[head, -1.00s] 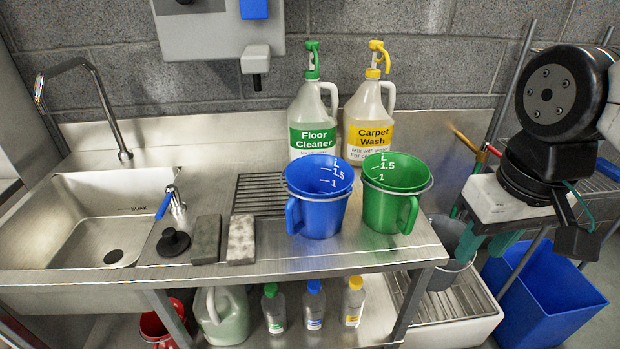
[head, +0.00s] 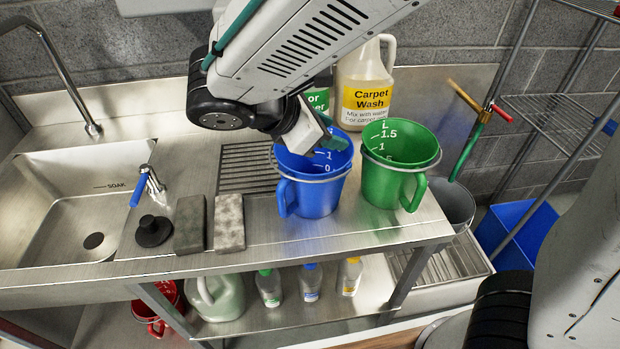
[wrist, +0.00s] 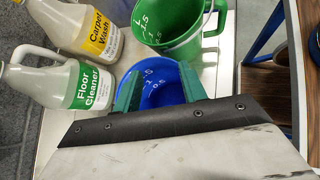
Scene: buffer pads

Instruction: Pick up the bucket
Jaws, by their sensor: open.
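A blue measuring bucket (head: 316,198) stands upright on the steel counter, its handle toward the left front. A green measuring bucket (head: 390,185) stands just right of it. My gripper (head: 329,140) is over the blue bucket's rim, with its fingers covering part of the opening. In the wrist view, its two green fingers are spread, with the inside of the blue bucket (wrist: 160,92) between them. I cannot tell whether they touch the rim. The green bucket also shows above in the wrist view (wrist: 172,30). A grey bucket (head: 458,207) stands lower, right of the counter.
A Carpet Wash jug (head: 366,100) stands behind the buckets, with a Floor Cleaner jug (wrist: 85,84) beside it, mostly hidden by my arm in the head view. Sponges (head: 229,222) and a sink (head: 60,190) lie left. A red bucket (head: 143,309) is below.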

